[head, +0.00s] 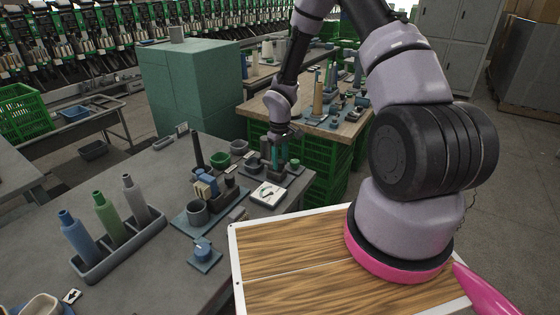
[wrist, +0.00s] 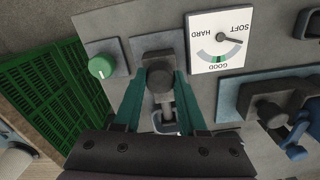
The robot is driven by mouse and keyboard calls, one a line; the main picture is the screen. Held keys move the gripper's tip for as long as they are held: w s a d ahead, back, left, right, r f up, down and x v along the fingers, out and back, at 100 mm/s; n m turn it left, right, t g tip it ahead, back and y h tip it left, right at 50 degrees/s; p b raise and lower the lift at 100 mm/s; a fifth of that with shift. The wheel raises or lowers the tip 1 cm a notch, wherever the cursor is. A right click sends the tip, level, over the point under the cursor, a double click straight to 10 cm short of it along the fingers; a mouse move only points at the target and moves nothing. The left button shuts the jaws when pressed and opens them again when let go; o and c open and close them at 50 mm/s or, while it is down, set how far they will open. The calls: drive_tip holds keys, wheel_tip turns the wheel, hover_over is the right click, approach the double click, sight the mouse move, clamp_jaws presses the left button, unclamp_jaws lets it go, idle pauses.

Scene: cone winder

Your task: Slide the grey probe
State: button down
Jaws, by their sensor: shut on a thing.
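The grey probe (wrist: 160,82) is a dark grey knobbed piece on a small grey plate in the wrist view. My gripper (wrist: 165,76) has teal fingers on either side of it and is shut on it. In the head view my gripper (head: 279,158) reaches down at the table's far right corner, and it and the arm largely hide the probe. Beside it lies a white dial card (wrist: 221,40) marked SOFT, GOOD and HARD; its black needle points toward the SOFT side. The card also shows in the head view (head: 268,194).
A green knob (wrist: 101,67) sits close beside the probe. A blue-grey fixture (head: 196,213) with cups and a blue knob block (head: 203,253) stand nearby. A rack of bottles (head: 120,246) is at left. Green crates (wrist: 50,95) stand beyond the table edge.

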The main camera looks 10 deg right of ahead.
idle(0.3)
drive_tip(key=shift+s+d, duration=1.1)
drive_tip(key=shift+d, duration=0.1)
drive_tip(key=shift+c, duration=2.3)
unclamp_jaws()
drive_tip(key=shift+s, duration=0.1)
drive_tip(key=shift+r, duration=0.1)
drive_tip(key=shift+r, duration=0.35)
wheel_tip(320, 180, up, 10)
